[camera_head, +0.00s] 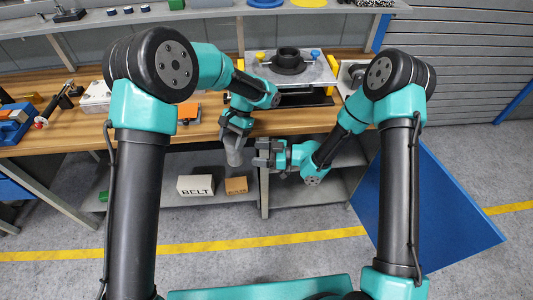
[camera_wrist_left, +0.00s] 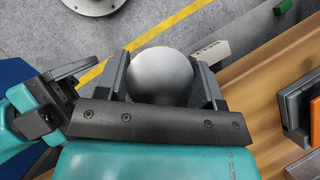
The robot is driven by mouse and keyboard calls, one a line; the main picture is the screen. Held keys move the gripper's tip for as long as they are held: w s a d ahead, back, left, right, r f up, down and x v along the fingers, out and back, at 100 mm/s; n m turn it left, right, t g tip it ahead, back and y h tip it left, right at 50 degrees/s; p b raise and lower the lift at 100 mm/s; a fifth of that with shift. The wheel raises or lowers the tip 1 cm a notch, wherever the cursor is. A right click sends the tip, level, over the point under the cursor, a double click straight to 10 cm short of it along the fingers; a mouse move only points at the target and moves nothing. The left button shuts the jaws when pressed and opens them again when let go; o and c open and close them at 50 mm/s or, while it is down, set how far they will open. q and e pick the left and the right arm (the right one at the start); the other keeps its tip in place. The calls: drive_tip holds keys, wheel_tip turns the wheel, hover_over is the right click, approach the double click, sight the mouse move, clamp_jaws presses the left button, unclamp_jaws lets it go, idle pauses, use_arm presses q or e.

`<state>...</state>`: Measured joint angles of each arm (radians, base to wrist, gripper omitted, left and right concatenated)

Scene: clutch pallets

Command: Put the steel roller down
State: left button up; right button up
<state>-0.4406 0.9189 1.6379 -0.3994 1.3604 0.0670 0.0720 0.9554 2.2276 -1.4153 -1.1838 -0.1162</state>
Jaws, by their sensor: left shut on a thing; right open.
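The steel roller (camera_head: 233,156) is a plain grey cylinder, held in front of the workbench's front edge, above the lower shelf. My left gripper (camera_head: 235,128) is shut on it. In the left wrist view the roller's round grey end (camera_wrist_left: 161,75) sits between the two dark fingers of the left gripper (camera_wrist_left: 163,92). My right gripper (camera_head: 261,153) is open and empty, just right of the roller, with its fingers pointing left toward it. I cannot tell whether it touches the roller.
The wooden workbench (camera_head: 215,127) has a clear strip near its front edge. A plate with a black flanged ring (camera_head: 288,66) stands at its back. An orange block (camera_head: 188,113) lies left of the left gripper. A BELT box (camera_head: 195,186) and a brown box (camera_head: 236,185) are on the shelf below.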

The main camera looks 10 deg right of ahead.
sight(234, 152)
drive_tip(key=x, duration=0.9)
drive_tip(key=shift+c, duration=0.2)
drive_tip(key=c, duration=0.7)
use_arm(q)
drive_tip(key=o, duration=1.6)
use_arm(e)
drive_tip(key=shift+c, duration=0.4)
use_arm(q)
drive_tip(key=shift+d, duration=0.1)
drive_tip(key=v, duration=1.2)
